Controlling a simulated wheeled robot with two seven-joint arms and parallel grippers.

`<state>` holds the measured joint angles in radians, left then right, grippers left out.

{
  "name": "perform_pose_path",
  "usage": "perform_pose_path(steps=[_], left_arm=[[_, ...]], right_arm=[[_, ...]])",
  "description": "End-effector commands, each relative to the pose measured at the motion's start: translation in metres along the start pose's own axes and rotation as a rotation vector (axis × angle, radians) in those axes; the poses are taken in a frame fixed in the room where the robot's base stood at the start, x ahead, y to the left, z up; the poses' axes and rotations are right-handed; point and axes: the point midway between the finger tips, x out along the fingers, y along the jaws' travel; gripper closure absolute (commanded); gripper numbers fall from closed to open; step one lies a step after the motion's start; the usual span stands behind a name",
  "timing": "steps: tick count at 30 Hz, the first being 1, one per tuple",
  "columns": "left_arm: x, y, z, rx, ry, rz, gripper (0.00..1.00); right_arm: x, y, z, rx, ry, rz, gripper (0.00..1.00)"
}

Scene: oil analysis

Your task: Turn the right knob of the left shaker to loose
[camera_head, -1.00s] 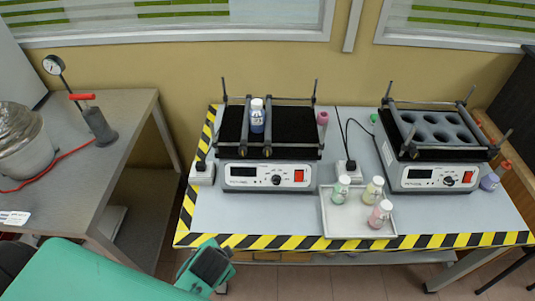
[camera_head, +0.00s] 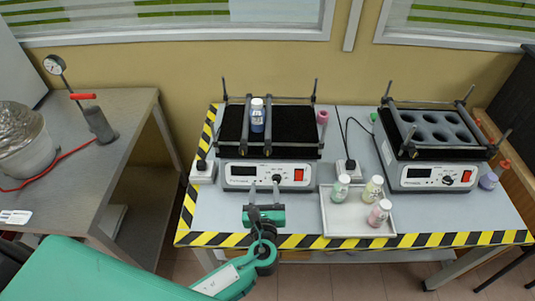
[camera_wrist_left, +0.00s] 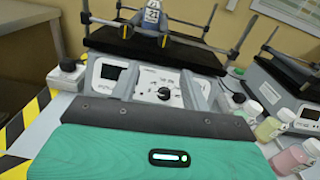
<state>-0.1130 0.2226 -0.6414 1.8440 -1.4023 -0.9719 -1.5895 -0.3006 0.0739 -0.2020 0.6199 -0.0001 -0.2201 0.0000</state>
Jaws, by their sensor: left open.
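The left shaker (camera_head: 240,184) has a white front panel and a black top with crossbars. It also shows in the left wrist view (camera_wrist_left: 148,80). Its right knob (camera_head: 267,151), dark and round, sits at the front end of the right bar. A blue-filled bottle (camera_head: 257,122) stands between the bars. My left gripper (camera_head: 264,188) is open and empty, its two fingertips in front of the shaker's panel, below the right knob and apart from it. My right gripper is not in view.
A white tray (camera_head: 345,228) with several small bottles lies right of the gripper. The right shaker (camera_head: 408,178) stands further right. Yellow-black tape (camera_head: 300,241) marks the table edge. A side table (camera_head: 125,120) stands left.

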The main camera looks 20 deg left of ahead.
Motion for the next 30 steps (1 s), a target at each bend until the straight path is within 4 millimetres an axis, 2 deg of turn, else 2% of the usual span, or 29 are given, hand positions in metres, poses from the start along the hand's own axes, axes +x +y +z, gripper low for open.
perform_pose_path(steps=[4,7,21,25,30], left_arm=[[0.008,-0.007,0.003,0.062,-0.025,-0.022,0.53],[0.022,-0.007,0.004,0.063,-0.026,-0.02,0.53],[0.116,-0.008,0.006,0.058,-0.023,-0.018,0.53],[0.13,-0.008,0.005,0.057,-0.022,-0.018,0.53],[0.138,-0.008,0.004,0.055,-0.022,-0.018,0.53]], right_arm=[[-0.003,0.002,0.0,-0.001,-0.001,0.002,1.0],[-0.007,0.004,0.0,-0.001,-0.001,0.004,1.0],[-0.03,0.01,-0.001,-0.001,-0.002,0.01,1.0],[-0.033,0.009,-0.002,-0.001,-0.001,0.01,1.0],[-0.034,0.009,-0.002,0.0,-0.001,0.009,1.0]])
